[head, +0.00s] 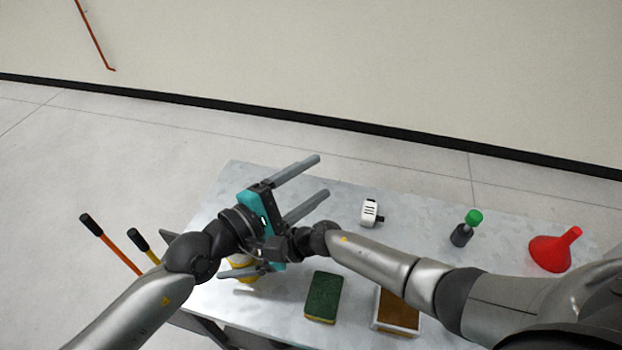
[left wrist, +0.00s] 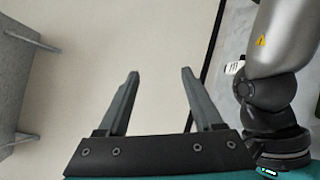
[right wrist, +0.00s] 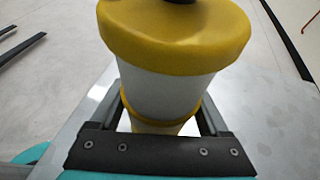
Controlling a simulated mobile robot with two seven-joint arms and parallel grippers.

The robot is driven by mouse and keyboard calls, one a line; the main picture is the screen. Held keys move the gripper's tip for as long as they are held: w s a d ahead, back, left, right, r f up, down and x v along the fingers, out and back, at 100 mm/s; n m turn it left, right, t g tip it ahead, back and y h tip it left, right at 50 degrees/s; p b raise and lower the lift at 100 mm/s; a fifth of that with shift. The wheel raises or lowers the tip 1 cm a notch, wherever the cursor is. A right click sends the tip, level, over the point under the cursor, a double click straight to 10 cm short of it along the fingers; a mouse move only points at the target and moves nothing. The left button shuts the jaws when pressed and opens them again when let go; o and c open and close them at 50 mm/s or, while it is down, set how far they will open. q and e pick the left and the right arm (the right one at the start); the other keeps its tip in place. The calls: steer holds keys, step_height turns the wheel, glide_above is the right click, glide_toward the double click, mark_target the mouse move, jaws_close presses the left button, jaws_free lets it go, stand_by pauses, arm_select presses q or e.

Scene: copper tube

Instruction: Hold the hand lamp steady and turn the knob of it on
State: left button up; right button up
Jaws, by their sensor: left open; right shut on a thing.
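The hand lamp, white with yellow bands, sits between my right fingers in the right wrist view (right wrist: 165,90). A dark piece, perhaps its knob (right wrist: 181,2), is cut off at the top edge there. In the head view only a little of the yellow lamp (head: 243,278) shows at the table's left part, mostly hidden by my arms. My right gripper (right wrist: 163,104) is shut around the lamp's body. My left gripper (head: 322,175) is open and empty, above the table and beyond the lamp. Its bare fingers also show in the left wrist view (left wrist: 160,73).
On the metal table (head: 420,225) are a white device (head: 370,212), a green-topped dark bottle (head: 465,228), a red funnel (head: 550,252), a green sponge (head: 323,297) and a brown-topped box (head: 398,309). Orange- and yellow-shafted handles (head: 112,246) stand left of the table.

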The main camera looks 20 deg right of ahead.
arm_select(q)
steer(key=shift+w+f+m+g, duration=0.1)
steer(key=shift+m+g, duration=0.3)
